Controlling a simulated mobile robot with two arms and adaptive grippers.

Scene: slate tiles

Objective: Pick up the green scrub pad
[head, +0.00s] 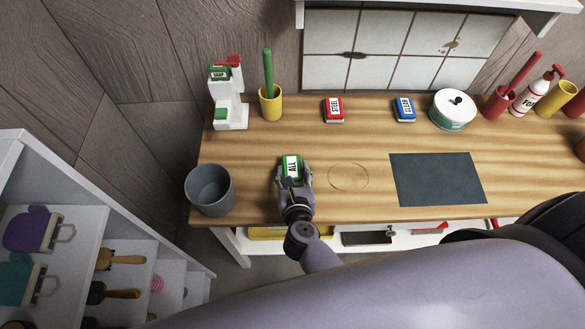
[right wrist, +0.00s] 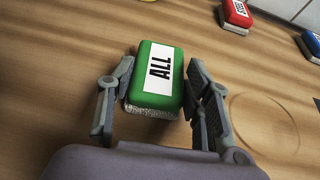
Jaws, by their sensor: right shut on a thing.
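In the right wrist view the pad (right wrist: 155,80) lies between the fingers (right wrist: 160,105), label up. I cannot tell whether it touches the bench or is slightly raised. My left gripper is not in view.
A grey cup (head: 209,190) stands left of the pad. A red block (head: 333,110) and a blue block (head: 403,109) lie farther back. A dark mat (head: 437,179) is to the right. A drawn ring (head: 348,177) on bare wood is just right of the gripper.

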